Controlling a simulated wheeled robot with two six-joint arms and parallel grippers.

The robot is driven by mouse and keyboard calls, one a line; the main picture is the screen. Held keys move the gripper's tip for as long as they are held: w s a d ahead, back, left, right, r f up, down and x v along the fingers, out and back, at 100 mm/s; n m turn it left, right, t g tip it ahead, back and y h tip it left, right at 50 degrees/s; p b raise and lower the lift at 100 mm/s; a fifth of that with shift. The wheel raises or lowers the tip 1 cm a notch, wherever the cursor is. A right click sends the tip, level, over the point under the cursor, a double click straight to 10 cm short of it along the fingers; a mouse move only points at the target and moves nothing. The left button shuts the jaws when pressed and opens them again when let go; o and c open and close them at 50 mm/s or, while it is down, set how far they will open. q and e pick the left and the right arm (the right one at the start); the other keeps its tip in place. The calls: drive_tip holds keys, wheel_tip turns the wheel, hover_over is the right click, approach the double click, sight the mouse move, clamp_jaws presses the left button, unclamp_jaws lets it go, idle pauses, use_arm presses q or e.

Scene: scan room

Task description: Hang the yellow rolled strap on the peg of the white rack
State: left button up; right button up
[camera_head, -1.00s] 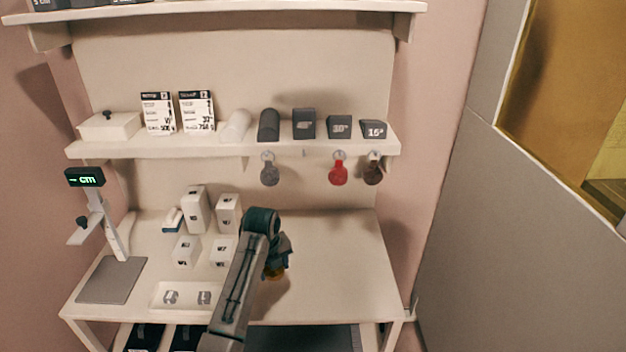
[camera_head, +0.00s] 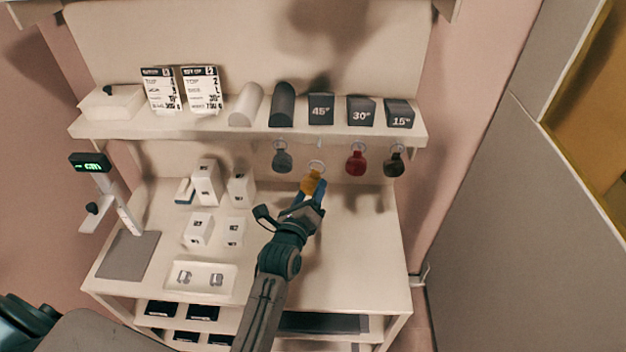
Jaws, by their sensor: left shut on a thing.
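The yellow rolled strap (camera_head: 312,183) is held upright in my left gripper (camera_head: 311,192), which is shut on its lower part. A pale ring (camera_head: 316,166) tops the strap. The white rack (camera_head: 170,127) is a shelf unit with pegs under its shelf. A bare peg (camera_head: 318,143) shows just above the ring, between the grey strap (camera_head: 282,160) and the red strap (camera_head: 356,163). The ring appears below the peg and apart from it; depth between them is hard to tell. My right gripper is not in view.
A black strap (camera_head: 395,163) hangs further right. Angle blocks (camera_head: 321,110) and rolls stand on the shelf. White boxes (camera_head: 206,182), a small tray (camera_head: 201,292) and a display stand (camera_head: 91,163) occupy the left worktop (camera_head: 345,255); its right part is clear.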

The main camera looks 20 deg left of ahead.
use_arm(q)
drive_tip(key=shift+r, duration=0.15)
drive_tip(key=shift+w+a+b, duration=0.3)
drive_tip(key=shift+w+b, duration=0.35)
drive_tip(key=shift+b, duration=0.15)
drive_tip(key=shift+w, duration=0.3)
drive_tip(key=shift+w+a+f+b, duration=0.1)
drive_tip(key=shift+w+a+b, duration=0.05)
drive_tip(key=shift+w+b, duration=0.35)
drive_tip(key=shift+w+a+f+b, duration=0.1)
drive_tip(key=shift+w+a+b, duration=0.05)
drive_tip(key=shift+w+b, duration=0.3)
drive_tip(key=w, duration=0.2)
drive_tip(key=w+a+f+b, duration=0.1)
drive_tip(key=w+b, duration=0.1)
drive_tip(key=w, duration=0.1)
drive_tip(key=shift+w+a+f, duration=0.15)
drive_tip(key=shift+w+a, duration=0.15)
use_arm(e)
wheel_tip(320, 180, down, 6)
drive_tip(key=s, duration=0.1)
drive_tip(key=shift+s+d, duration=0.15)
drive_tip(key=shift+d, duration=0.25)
